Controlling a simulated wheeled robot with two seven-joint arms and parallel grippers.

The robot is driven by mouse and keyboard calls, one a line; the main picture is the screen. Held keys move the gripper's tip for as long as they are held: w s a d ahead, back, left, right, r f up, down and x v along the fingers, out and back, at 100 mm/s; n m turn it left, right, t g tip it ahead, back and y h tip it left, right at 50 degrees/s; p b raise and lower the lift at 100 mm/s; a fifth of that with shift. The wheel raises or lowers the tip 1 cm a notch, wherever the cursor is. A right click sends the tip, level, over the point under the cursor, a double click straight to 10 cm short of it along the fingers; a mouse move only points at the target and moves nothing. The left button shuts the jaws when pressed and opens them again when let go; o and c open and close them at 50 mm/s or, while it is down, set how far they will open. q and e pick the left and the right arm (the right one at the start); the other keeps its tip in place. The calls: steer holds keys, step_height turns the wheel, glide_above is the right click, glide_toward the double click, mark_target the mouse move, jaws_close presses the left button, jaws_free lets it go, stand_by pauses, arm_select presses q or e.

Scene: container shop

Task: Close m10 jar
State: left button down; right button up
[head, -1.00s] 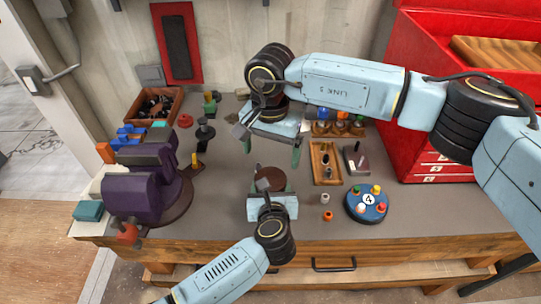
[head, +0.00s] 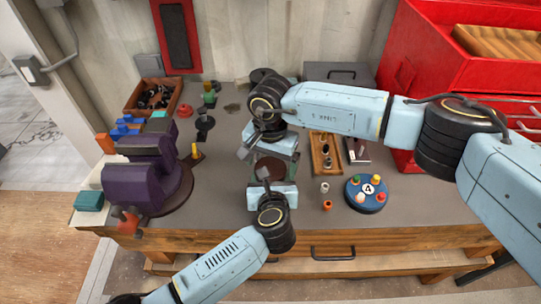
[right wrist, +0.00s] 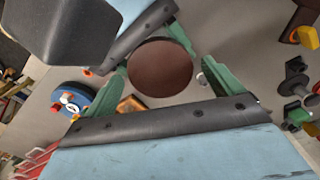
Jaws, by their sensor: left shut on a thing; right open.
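A jar with a round dark brown top (head: 270,168) stands near the front middle of the bench in the head view. The brown disc also shows face-on in the right wrist view (right wrist: 160,67). I cannot tell whether the disc is a fully seated lid, and the jar's sides are mostly hidden. My left gripper (head: 272,181) is shut on the jar from the front. My right gripper (head: 272,160) is open above the jar, pointing down. In the right wrist view its green fingers (right wrist: 163,82) are on either side of the disc, apart from it.
A purple vise (head: 140,183) stands at left. A wooden tray (head: 318,168) and a blue round holder (head: 366,208) with coloured pegs are at right. A white piece (head: 324,187) and an orange piece (head: 327,206) lie between jar and holder. A red cabinet (head: 425,60) stands behind.

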steer(key=c, duration=1)
steer(key=o, duration=1)
steer(key=shift+o, duration=0.2)
steer(key=shift+r, duration=2.25)
steer(key=shift+c, duration=0.2)
step_height(320, 180, up, 4)
steer(key=shift+f, duration=0.2)
steer(key=shift+f, duration=0.15)
